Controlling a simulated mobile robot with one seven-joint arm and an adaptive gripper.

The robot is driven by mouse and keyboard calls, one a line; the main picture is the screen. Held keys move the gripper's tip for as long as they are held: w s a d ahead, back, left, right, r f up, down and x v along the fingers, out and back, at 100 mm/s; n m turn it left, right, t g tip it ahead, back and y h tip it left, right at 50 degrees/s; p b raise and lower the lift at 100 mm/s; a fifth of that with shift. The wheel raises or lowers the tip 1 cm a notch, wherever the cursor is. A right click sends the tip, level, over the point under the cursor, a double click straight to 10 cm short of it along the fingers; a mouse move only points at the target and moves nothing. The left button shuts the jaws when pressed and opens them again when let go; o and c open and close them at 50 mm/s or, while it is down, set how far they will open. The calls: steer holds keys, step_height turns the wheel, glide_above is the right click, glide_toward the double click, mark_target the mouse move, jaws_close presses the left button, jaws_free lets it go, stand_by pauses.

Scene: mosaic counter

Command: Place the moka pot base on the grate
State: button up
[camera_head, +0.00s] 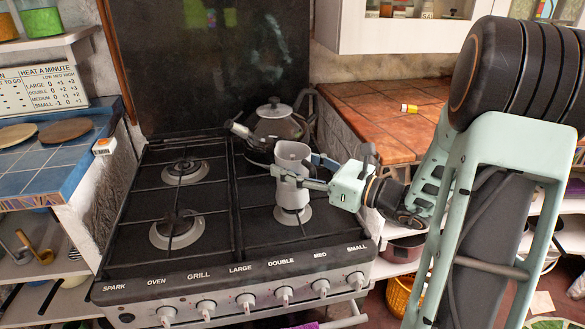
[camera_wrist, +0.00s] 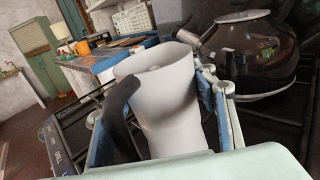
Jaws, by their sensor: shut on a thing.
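The moka pot base (camera_head: 293,160) is a light grey, open-topped vessel with a narrow waist and a dark handle. My gripper (camera_head: 292,178) is shut on it, with one finger on each side of its body. The pot is upright over the front right burner of the stove grate (camera_head: 254,228). I cannot tell whether its bottom touches the grate. In the wrist view the moka pot base (camera_wrist: 160,95) fills the middle between the blue fingers, and its black handle (camera_wrist: 118,115) is at the left.
A dark kettle (camera_head: 277,124) stands on the back right burner, close behind the pot. It is large at the right in the wrist view (camera_wrist: 250,52). The two left burners (camera_head: 177,229) are clear. A tiled counter (camera_head: 385,120) is at the right.

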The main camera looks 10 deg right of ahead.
steer(key=o, duration=1.9)
steer(key=shift+f, duration=0.2)
steer(key=shift+r, duration=0.25)
steer(key=p+v, duration=0.1)
steer(key=v, duration=1.1)
steer(key=shift+p, duration=0.3)
